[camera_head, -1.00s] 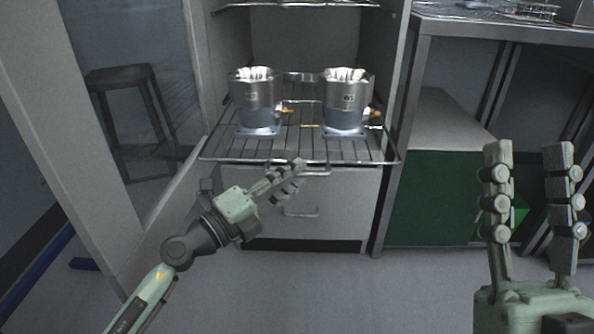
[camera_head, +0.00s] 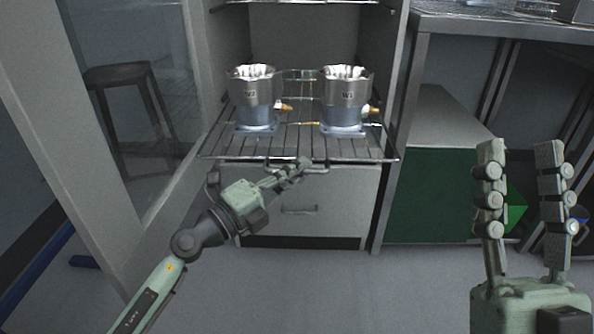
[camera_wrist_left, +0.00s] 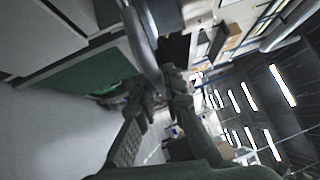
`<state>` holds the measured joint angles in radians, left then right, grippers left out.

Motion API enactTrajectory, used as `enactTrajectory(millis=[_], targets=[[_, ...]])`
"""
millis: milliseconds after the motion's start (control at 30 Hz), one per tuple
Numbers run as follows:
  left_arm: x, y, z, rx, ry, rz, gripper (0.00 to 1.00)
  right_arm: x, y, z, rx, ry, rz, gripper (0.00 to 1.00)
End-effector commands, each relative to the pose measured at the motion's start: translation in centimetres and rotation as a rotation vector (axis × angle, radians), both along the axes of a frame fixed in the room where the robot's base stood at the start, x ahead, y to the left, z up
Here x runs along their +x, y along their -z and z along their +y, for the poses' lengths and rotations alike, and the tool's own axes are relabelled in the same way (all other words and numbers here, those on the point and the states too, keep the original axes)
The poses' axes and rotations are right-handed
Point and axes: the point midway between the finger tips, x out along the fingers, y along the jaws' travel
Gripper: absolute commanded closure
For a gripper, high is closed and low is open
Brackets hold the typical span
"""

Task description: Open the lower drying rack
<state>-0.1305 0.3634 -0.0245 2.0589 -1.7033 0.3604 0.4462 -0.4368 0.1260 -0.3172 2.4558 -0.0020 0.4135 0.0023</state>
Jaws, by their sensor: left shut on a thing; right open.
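The lower drying rack (camera_head: 222,157) is a wire shelf in the open cabinet, its front edge reaching out over the drawer front. Two metal housings, left (camera_head: 255,105) and right (camera_head: 344,105), stand upright on it. My left gripper (camera_head: 300,169) is at the middle of the rack's front edge, shut on its front rail. In the left wrist view the left gripper's fingers (camera_wrist_left: 160,88) are around a curved metal bar (camera_wrist_left: 146,45); the exact contact is partly hidden. My right gripper (camera_head: 520,165) is open and empty at the right, away from the rack.
A drawer with a handle (camera_head: 299,209) is below the rack. The open glass door (camera_head: 130,80) stands at the left. A metal table (camera_head: 500,24) and a green box (camera_head: 440,195) are at the right. The floor in front is clear.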

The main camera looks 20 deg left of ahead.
Motion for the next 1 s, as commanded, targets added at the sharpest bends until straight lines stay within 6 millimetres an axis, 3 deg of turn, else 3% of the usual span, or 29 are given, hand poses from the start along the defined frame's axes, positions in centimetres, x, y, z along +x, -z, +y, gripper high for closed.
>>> enactTrajectory(millis=[167, 500, 833, 867, 1000], targets=[[0.6, -0.1, 0.2, 0.002, -0.001, 0.000, 1.00, 0.1, -0.2, 0.0, -0.002, 0.000, 0.005, 0.58], [6.3, -0.1, 1.9, 0.001, -0.002, -0.001, 1.00, 1.6, 1.5, 1.0, -0.050, -0.013, 0.161, 0.58], [6.6, 0.0, 2.0, 0.000, -0.002, 0.001, 1.00, 1.7, 1.7, 1.0, -0.053, -0.014, 0.168, 0.58], [6.6, 0.0, 2.0, 0.000, -0.002, 0.001, 0.87, 1.7, 1.7, 1.0, -0.053, -0.014, 0.168, 0.58], [6.5, 0.0, 1.9, 0.000, -0.002, 0.001, 0.70, 1.7, 1.7, 1.0, -0.053, -0.014, 0.167, 0.58]])
